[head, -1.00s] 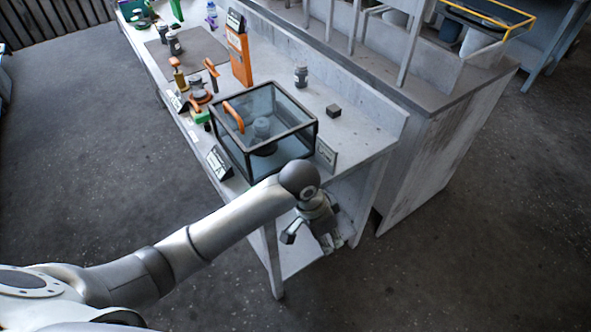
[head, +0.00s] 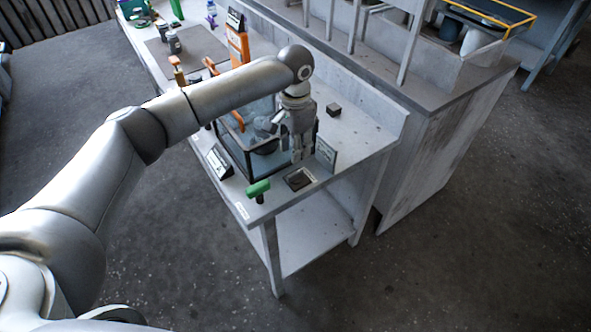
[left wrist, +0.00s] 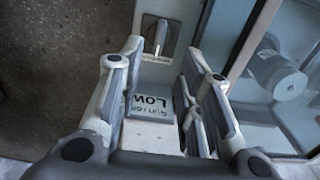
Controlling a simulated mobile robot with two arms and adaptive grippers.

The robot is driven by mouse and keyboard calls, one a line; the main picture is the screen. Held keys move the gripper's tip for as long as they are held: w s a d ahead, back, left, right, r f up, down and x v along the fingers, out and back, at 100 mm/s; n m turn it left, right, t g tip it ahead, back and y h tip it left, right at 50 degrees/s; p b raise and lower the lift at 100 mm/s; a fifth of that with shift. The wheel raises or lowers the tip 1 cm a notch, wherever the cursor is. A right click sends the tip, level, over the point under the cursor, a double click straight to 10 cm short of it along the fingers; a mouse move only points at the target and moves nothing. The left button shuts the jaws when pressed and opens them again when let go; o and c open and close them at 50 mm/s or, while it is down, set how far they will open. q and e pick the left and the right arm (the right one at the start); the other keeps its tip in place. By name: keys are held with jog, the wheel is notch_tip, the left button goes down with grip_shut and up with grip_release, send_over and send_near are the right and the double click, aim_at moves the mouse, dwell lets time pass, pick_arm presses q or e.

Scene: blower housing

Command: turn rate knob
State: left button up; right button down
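My left gripper (head: 298,155) is above the near end of the bench, in front of the glass case (head: 238,160). In the left wrist view the left gripper (left wrist: 162,58) has its fingers spread, with nothing held between them. Beyond the fingertips is a dark square plate with a pale, knob-like bar (left wrist: 161,36); I cannot tell for sure that it is the rate knob. The dark square plate (head: 299,179) also shows in the head view on the bench corner. My right gripper is out of view.
A green-handled part (head: 258,188) stands at the bench's near edge, left of the plate. A small sign (head: 220,162) is by the case. A dark block (head: 333,110) lies behind. The glass case wall (left wrist: 245,40) is close on the right in the wrist view.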

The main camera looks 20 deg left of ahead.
aim_at(295, 173)
pick_arm(q)
notch_tip(295, 173, down, 10)
jog(key=shift+r+p, duration=0.25)
jog(key=shift+p, duration=0.25)
grip_shut()
